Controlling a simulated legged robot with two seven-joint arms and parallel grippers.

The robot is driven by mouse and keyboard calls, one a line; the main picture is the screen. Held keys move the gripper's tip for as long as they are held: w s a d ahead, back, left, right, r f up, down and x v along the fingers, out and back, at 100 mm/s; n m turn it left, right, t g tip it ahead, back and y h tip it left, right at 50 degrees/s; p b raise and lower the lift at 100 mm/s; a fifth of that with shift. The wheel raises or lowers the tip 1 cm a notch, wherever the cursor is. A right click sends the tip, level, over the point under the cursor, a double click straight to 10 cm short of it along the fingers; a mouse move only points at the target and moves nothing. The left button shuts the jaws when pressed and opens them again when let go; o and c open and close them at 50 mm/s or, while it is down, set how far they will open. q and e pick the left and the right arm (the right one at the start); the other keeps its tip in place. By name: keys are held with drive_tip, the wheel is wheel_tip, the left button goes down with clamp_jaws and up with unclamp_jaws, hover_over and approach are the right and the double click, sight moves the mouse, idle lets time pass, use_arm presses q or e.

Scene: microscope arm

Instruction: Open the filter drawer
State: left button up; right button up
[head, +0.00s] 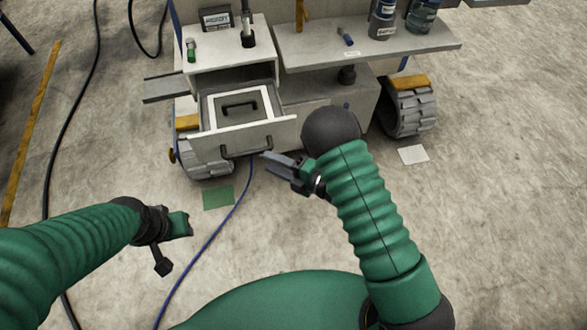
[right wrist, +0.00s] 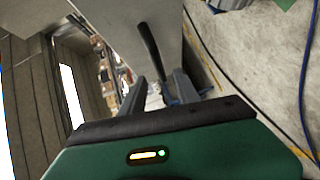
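The filter drawer (head: 283,133) stands pulled out of the white cabinet on the cart in the head view. Its pale front carries a black bar handle (head: 246,152). Inside it lies a framed panel with a second black handle (head: 240,105). My right gripper (head: 265,157) is at the right end of the front handle. In the right wrist view the two fingers of my right gripper (right wrist: 158,88) are apart, with the dark handle bar (right wrist: 150,50) running toward the gap between them. Contact cannot be told. My left gripper (head: 178,228) is low at the left, away from the drawer; its opening is unclear.
A grey shelf (head: 410,40) with bottles (head: 383,18) is right of the drawer. A small green-capped vial (head: 191,50) stands on the cabinet top. Tracked wheels (head: 408,108) flank the cart. A blue cable (head: 215,235) runs along the floor, which is otherwise largely clear.

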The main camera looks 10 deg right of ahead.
drive_tip(key=v, duration=0.8)
drive_tip(key=shift+s+d, duration=0.1)
drive_tip(key=w+d+r+m+g+h, duration=0.2)
drive_tip(key=w+d+m+h, duration=0.2)
drive_tip(key=d+m+h, duration=0.8)
drive_tip(key=s+a+r+m+g, duration=0.2)
drive_tip(key=s+m+g, duration=0.1)
drive_tip(key=s+m, duration=0.4)
drive_tip(key=s+a+r+m+g, duration=0.2)
drive_tip(key=s+m+g, duration=0.2)
drive_tip(key=s+m, duration=0.3)
drive_tip(key=w+p+v, duration=0.1)
drive_tip(key=p+v, duration=1.1)
drive_tip(key=shift+w+n, duration=0.2)
drive_tip(key=shift+n, duration=0.1)
